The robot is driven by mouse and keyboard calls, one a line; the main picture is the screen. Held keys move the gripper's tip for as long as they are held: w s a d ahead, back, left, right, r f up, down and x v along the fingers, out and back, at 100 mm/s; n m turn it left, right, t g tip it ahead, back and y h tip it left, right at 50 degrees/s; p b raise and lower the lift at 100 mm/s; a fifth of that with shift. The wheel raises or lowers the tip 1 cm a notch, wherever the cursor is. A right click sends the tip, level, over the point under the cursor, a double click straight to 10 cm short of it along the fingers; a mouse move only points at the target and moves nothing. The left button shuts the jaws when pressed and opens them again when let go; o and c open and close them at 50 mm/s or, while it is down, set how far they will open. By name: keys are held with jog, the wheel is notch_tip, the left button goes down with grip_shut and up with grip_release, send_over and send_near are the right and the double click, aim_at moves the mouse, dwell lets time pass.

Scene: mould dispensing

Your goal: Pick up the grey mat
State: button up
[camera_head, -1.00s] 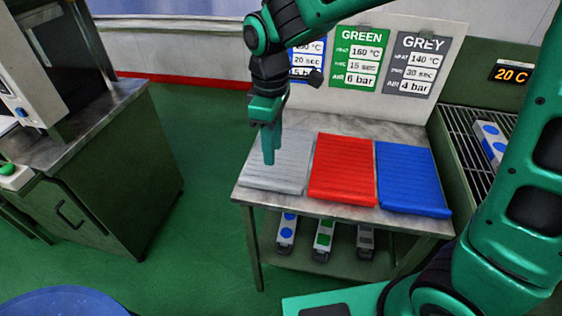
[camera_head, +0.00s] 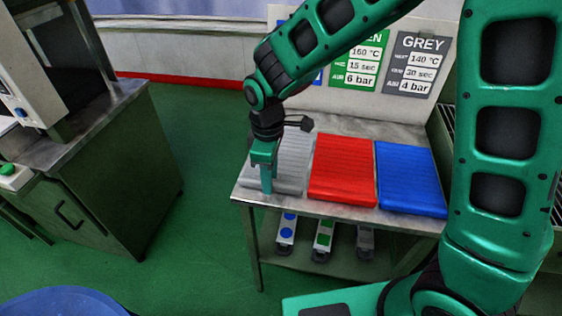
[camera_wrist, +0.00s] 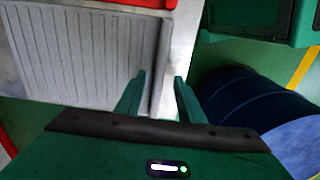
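The grey mat (camera_head: 291,166) lies flat on the metal table at the left end of a row of mats. It also shows in the wrist view (camera_wrist: 88,50), filling the upper left with its ribbed surface. My gripper (camera_head: 267,188) points down at the mat's front edge, near the table's front edge. In the wrist view my gripper (camera_wrist: 160,77) is open with a gap between the fingers. The left finger overlaps the mat, and the right finger is past its edge. I cannot tell whether the fingers touch the mat.
A red mat (camera_head: 343,168) lies right beside the grey one, and a blue mat (camera_head: 409,178) lies further right. Several grey bars sit on the shelf below. A blue drum (camera_head: 62,304) stands on the floor at lower left. A sign board stands behind the table.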

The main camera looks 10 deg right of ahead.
jog(key=shift+f, duration=0.3)
jog(key=shift+c, duration=0.7)
grip_shut()
jog(key=shift+r, duration=0.1)
